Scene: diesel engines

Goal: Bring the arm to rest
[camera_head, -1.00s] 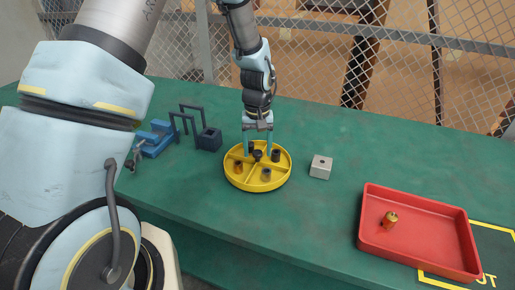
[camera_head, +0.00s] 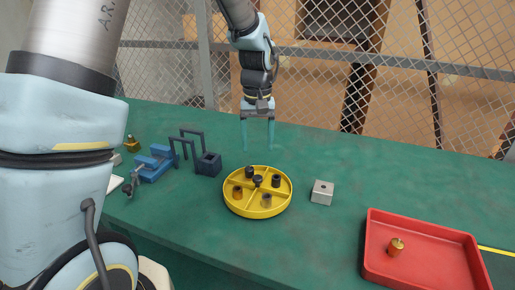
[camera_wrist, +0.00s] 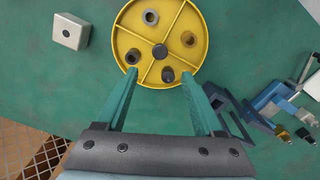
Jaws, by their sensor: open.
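My gripper (camera_head: 258,134) is open and empty. In the head view it hangs above and behind the yellow divided dish (camera_head: 231,204), apart from it. The dish stands on the green bench (camera_head: 330,240) and holds several small dark and brownish parts in its compartments. In the wrist view the two teal fingers (camera_wrist: 160,100) are spread wide, with the dish (camera_wrist: 201,62) beyond their tips and nothing between them.
A pale block with a hole (camera_head: 322,192) stands right of the dish. A red tray (camera_head: 440,240) holds a brass part (camera_head: 396,246). At left are a dark square holder (camera_head: 208,164), a blue vise (camera_head: 154,163) and a brass piece (camera_head: 132,144). A mesh fence stands behind.

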